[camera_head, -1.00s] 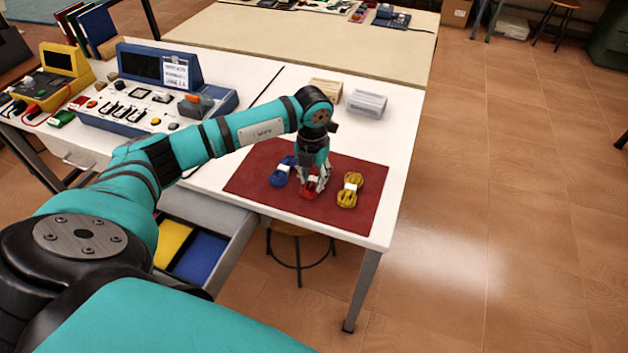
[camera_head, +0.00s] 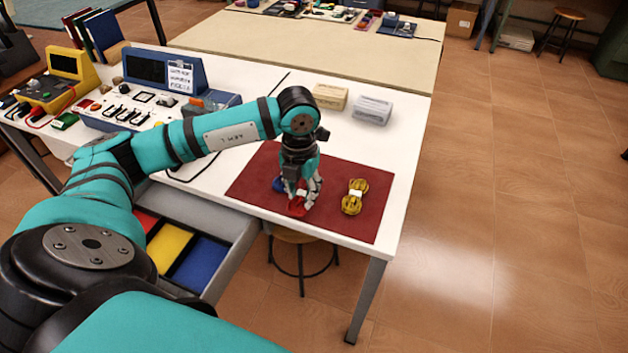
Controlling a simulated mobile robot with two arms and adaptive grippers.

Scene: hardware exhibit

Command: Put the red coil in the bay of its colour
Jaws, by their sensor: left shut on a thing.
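The red coil (camera_head: 297,208) is in my left gripper (camera_head: 302,198), which is shut on it above the dark red mat (camera_head: 250,179). I cannot tell how far above the mat it is. The open drawer under the table shows a red bay (camera_head: 146,220), a yellow bay (camera_head: 170,246) and a blue bay (camera_head: 199,264). The red bay is partly hidden by my left arm. The gripper is to the right of the drawer. My right gripper is not in view.
A yellow coil (camera_head: 355,196) lies on the mat to the right. Two small boxes (camera_head: 330,96) (camera_head: 372,110) and a blue instrument console (camera_head: 155,75) stand farther back. A stool (camera_head: 300,240) is below the table edge.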

